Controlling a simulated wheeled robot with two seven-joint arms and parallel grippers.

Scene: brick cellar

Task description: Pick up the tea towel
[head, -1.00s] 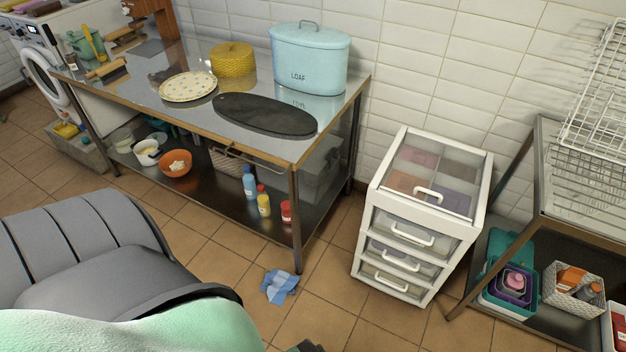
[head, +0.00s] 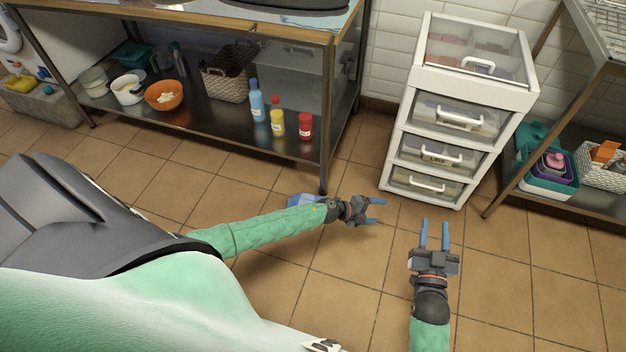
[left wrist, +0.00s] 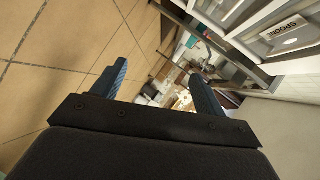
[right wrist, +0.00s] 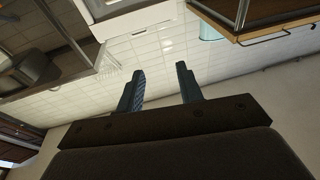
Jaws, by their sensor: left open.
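The tea towel (head: 302,200) is a crumpled blue cloth on the tiled floor near the front leg of the metal table. In the head view my left forearm covers much of it and only its upper edge shows. My left gripper (head: 379,211) is open and empty, to the right of the towel. Its spread fingers also show in the left wrist view (left wrist: 158,82), with no towel between them. My right gripper (head: 435,222) is open and empty over the floor, further right and apart from the towel. Neither wrist view shows the towel.
The metal table (head: 327,130) has a lower shelf with bottles, an orange bowl (head: 164,95) and a basket (head: 226,84). A white drawer unit (head: 455,130) stands beyond my grippers. A metal rack (head: 545,125) is at the right. Floor at the lower right is clear.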

